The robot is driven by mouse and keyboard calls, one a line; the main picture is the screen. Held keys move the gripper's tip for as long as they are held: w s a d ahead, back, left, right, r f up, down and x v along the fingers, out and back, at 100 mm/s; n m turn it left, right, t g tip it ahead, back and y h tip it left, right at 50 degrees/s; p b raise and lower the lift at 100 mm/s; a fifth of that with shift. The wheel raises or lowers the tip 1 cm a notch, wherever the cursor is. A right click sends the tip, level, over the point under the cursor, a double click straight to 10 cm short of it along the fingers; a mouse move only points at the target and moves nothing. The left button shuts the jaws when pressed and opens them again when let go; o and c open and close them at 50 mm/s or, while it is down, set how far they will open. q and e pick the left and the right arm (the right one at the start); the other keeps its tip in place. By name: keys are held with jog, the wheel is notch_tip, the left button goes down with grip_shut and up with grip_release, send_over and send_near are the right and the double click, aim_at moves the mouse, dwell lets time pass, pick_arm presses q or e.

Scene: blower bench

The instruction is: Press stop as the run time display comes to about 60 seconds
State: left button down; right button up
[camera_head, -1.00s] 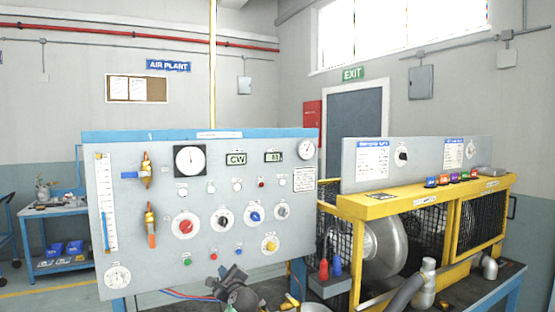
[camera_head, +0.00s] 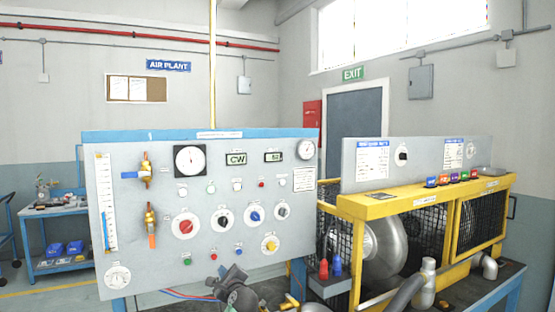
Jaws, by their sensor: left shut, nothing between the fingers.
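The grey control panel (camera_head: 137,217) stands in front of me. Its small run time display (camera_head: 274,157) seems to read about 52, though the digits are tiny. A row of small buttons lies low on the panel: a green one (camera_head: 187,259), a red one (camera_head: 213,255) and a blue one (camera_head: 238,251). The red one looks like the stop button; its label is too small to read. My left gripper (camera_head: 228,275) is dark, shut and empty, just below the red and blue buttons, and I see no contact. My right gripper is not in view.
A second display (camera_head: 236,159) reads CW. The yellow-framed blower machine (camera_head: 384,207) stands at the right. A blue trolley (camera_head: 60,240) is at the far left.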

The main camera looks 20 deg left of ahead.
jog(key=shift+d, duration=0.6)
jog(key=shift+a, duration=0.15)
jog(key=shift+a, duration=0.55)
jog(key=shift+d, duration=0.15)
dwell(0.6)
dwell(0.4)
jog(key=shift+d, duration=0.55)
